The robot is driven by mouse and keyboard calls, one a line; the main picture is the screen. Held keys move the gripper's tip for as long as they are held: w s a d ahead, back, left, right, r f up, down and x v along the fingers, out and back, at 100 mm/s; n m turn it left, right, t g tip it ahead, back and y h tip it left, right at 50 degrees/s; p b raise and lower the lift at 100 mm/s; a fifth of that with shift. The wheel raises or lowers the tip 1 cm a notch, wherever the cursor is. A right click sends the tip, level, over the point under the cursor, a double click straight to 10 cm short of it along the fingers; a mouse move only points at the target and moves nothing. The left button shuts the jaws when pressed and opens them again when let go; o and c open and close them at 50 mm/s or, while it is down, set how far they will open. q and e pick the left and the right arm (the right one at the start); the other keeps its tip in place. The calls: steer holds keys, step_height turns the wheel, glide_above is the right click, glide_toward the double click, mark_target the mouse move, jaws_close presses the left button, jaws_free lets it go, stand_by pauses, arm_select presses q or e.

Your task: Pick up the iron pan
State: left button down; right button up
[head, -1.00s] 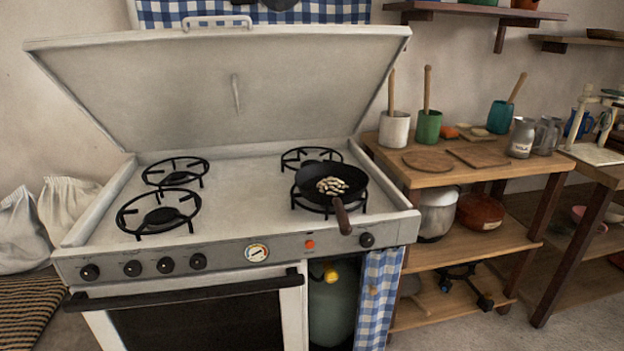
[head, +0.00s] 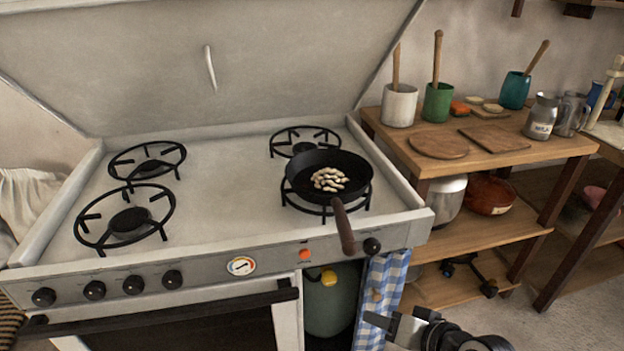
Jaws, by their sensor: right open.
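The black iron pan (head: 303,187) sits on the front right burner of the white stove, with a small heap of pale, bean-like pieces (head: 329,179) inside. Its brown handle (head: 343,228) points toward me and hangs over the stove's front edge. My right gripper (head: 372,329) shows at the bottom, below and a little right of the handle, in front of the checked curtain. It is open, empty and apart from the pan. My left gripper is not in view.
The stove's lid (head: 190,70) stands raised behind the burners. Control knobs (head: 133,285) and an oven rail (head: 160,313) line the front. A wooden shelf (head: 480,160) with pots, boards and jars stands to the right. The other burners are empty.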

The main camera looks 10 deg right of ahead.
steer(key=w+d+r+m+y, duration=0.2)
steer(key=w+r+y, duration=0.1)
steer(key=r, duration=0.5)
steer(key=w+d+r+m+y, duration=0.2)
steer(key=w+d+r+y, duration=0.15)
steer(key=r, duration=0.55)
steer(key=shift+t, duration=0.4)
steer(key=shift+p+x, duration=0.8)
steer(key=shift+x, duration=7.55)
steer(key=shift+s+a, duration=0.1)
steer(key=shift+s, duration=0.15)
jaws_close()
steer(key=shift+w+r, duration=0.1)
steer(key=shift+r, duration=0.05)
